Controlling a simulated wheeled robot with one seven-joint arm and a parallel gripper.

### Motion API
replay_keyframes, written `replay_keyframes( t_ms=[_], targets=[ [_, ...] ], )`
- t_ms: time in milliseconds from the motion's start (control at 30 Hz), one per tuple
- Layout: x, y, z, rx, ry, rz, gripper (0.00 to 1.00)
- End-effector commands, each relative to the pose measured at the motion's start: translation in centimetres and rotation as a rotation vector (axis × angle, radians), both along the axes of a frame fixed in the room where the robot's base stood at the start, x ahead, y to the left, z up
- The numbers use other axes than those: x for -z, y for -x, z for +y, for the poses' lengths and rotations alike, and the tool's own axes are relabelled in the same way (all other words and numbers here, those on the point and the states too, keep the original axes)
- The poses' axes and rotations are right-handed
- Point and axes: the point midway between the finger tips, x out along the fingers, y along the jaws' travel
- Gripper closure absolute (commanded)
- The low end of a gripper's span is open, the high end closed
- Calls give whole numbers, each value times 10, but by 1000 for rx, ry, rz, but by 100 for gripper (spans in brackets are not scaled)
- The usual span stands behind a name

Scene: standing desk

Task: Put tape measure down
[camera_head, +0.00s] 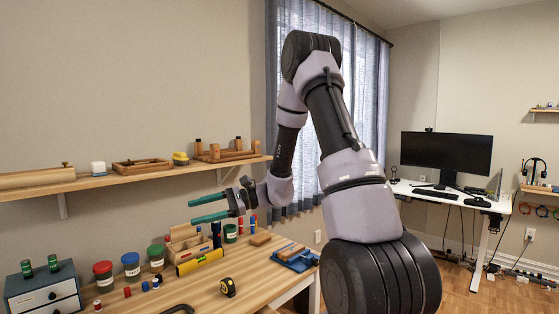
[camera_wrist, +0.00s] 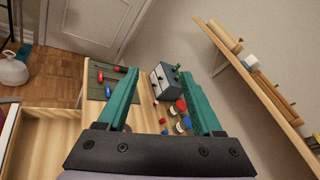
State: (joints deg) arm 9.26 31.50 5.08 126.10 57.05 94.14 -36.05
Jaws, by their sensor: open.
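A small yellow-and-black tape measure (camera_head: 228,287) sits on the wooden workbench (camera_head: 235,272) near its front edge, in the head view. I cannot make it out in the wrist view. My gripper (camera_head: 192,211), with teal fingers, is raised above the bench, up and to the left of the tape measure in the picture and apart from it. The fingers point left. In the wrist view my gripper (camera_wrist: 160,72) is open, with nothing between its fingers.
A yellow level (camera_head: 200,262) and wooden organizer (camera_head: 186,243) stand behind the tape measure. A drawer box (camera_head: 42,291) and several lidded jars (camera_head: 131,265) stand at left. A blue tool (camera_head: 296,258) lies at right. A wall shelf (camera_head: 100,181) runs behind my gripper.

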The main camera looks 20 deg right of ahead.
Motion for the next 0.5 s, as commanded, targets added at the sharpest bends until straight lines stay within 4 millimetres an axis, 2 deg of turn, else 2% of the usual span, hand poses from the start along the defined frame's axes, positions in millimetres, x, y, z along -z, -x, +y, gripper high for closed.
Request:
replay_keyframes(
  t_ms=[33, 200, 367, 500],
  targets=[
    [-15, 14, 1, -43, 55, -40, 33],
    [-46, 59, -4, -164, 247, -145, 33],
    [-67, 98, -17, -245, 441, -257, 33],
    [-83, 127, -35, -287, 616, -364, 33]
  ],
)
